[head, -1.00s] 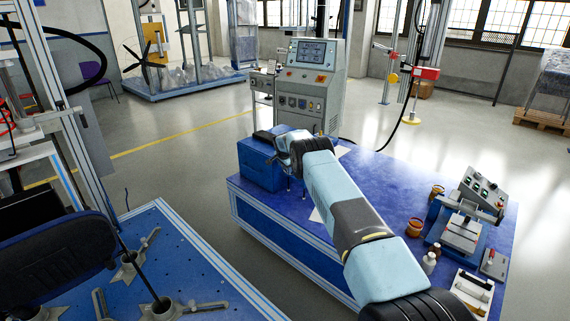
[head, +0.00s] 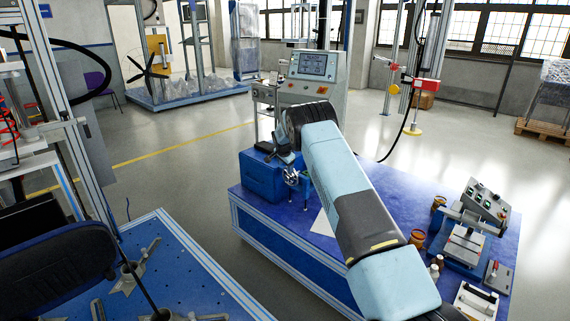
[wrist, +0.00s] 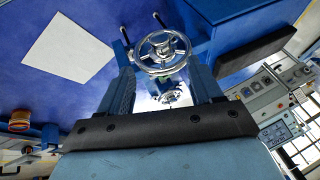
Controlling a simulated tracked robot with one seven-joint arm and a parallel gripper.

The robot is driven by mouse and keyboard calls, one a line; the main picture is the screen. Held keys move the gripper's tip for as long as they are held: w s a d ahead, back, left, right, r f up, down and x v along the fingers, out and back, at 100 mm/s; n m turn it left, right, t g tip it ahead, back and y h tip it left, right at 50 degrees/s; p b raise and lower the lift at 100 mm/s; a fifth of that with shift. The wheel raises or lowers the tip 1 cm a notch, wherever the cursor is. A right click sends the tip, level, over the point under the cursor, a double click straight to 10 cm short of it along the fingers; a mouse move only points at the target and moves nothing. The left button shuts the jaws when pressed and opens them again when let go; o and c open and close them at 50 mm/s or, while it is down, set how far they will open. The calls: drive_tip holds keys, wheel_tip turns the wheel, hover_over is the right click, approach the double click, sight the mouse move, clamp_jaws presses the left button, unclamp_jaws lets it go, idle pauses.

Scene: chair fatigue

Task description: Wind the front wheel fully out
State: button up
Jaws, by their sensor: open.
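The front wheel, a small chrome handwheel (head: 291,177) with spokes, sits on the front of the blue box (head: 262,178) on the blue bench. It also shows clearly in the wrist view (wrist: 161,52), facing my camera. My gripper (wrist: 160,72) is open, with one dark finger on each side of the picture and the wheel between and just beyond the tips. I see no clear contact with the wheel. In the head view my gripper (head: 284,156) is partly hidden by my own wrist, close above the wheel. A smaller round shiny shape shows below the wheel in the wrist view.
A white sheet (wrist: 67,53) lies on the bench. A grey control cabinet (head: 312,75) with a screen stands behind. Jars, bottles and a grey fixture (head: 465,245) stand at the bench's right.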

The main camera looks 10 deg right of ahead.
drive_tip(key=shift+v, duration=1.1)
drive_tip(key=shift+r, duration=0.1)
